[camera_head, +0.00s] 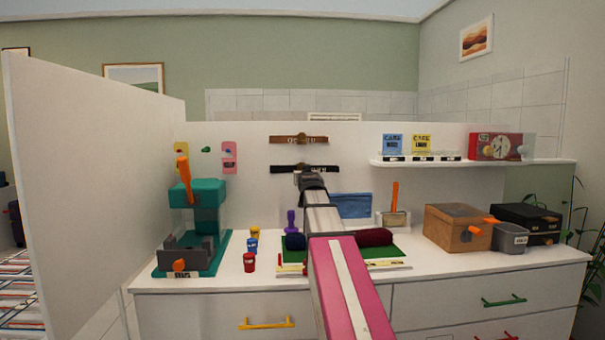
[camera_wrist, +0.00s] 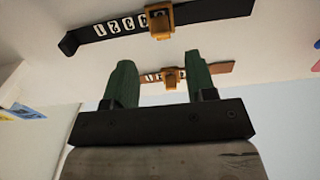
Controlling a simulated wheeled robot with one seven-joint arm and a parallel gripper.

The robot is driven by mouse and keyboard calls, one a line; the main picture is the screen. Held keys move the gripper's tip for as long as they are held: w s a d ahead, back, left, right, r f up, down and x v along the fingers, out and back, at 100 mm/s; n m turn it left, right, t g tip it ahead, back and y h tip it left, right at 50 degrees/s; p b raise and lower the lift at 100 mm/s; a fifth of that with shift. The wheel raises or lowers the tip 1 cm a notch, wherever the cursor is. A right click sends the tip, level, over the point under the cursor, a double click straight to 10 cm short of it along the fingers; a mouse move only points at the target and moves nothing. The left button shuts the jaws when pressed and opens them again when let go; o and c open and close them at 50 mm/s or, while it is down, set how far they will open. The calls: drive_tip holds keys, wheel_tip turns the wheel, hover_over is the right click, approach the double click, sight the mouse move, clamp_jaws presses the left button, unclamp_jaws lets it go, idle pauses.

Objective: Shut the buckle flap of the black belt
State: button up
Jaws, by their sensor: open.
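The black belt (camera_head: 284,168) is mounted flat on the back wall, below a brown belt (camera_head: 312,139). In the wrist view the black belt (camera_wrist: 215,12) crosses the top, with a gold-brown buckle (camera_wrist: 160,20) and pale lettering left of it. Whether its flap stands open or shut is unclear. The brown belt (camera_wrist: 218,68) shows beyond my fingers with a similar buckle. My gripper (camera_wrist: 159,60) has two green fingers spread apart, with nothing between them. In the head view my gripper (camera_head: 311,181) is in front of the black belt and hides part of it.
Below lies a counter with a green mat (camera_head: 392,253) holding dark red and dark blue rolls. A teal press (camera_head: 204,212) and small coloured pots are left. A shelf (camera_head: 480,162) with boxes and a red clock is right. A brown box (camera_head: 457,225) stands below it.

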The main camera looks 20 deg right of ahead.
drive_tip(key=w, duration=0.3)
drive_tip(key=w+d, duration=0.1)
drive_tip(key=w, duration=0.5)
drive_tip(key=shift+d, duration=0.4)
